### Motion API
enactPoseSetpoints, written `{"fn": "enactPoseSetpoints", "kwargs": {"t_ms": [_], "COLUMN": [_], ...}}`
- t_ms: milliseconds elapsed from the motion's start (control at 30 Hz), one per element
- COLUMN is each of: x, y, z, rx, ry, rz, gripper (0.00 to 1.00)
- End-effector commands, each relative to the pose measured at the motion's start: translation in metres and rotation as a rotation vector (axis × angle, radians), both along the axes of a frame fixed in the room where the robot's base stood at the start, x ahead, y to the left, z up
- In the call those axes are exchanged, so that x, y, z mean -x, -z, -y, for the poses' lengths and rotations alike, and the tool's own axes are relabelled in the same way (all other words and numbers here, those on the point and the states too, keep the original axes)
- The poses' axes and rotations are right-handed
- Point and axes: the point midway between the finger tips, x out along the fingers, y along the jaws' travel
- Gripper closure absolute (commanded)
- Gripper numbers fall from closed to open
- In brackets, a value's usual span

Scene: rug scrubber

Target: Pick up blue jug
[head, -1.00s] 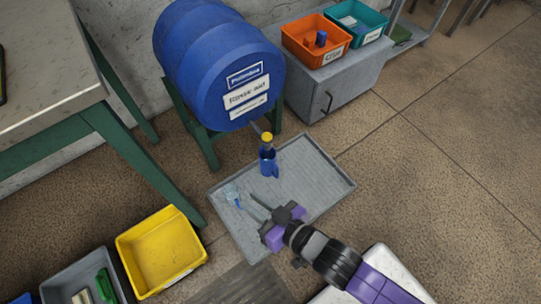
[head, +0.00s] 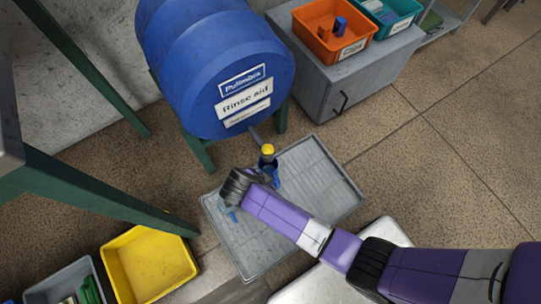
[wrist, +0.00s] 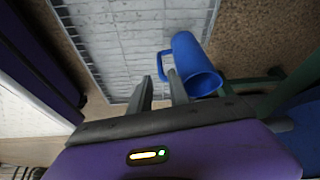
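The blue jug (wrist: 193,67) stands on the grey ribbed tray (head: 318,205), under the yellow-topped tap (head: 267,150) of the blue barrel. In the head view the jug (head: 274,178) is partly hidden by my arm. In the wrist view its open mouth faces the camera and its handle points left. My gripper (wrist: 160,78) is open and empty. Its fingertips are close to the handle, which appears just beyond and between them. I cannot tell whether they touch it. In the head view my gripper's fingers are hidden behind my wrist.
The blue barrel (head: 215,65) on a green stand rises behind the tray. A small light-blue object (head: 228,212) lies on the tray's left side. A yellow bin (head: 150,262) is at lower left, and a grey cabinet (head: 340,80) with bins stands at the back right. The floor at right is clear.

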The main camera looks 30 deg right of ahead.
Motion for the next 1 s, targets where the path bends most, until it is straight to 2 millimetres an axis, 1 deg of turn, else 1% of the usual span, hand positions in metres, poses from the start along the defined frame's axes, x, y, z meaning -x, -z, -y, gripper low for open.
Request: {"fn": "enactPoseSetpoints", "kwargs": {"t_ms": [167,400,500,667,767,1000], "x": [-0.001,-0.004,-0.005,-0.006,-0.007,-0.009], "y": [0.016,0.054,0.063,0.068,0.078,0.107], "z": [0.005,0.020,0.024,0.028,0.032,0.045], "rx": [-0.002,-0.003,-0.003,-0.003,-0.003,-0.003], "ry": [0.012,0.010,0.009,0.008,0.007,0.007], "rz": [0.005,0.005,0.006,0.006,0.007,0.006], "gripper": [0.78,0.78,0.78,0.78,0.78,0.78]}}
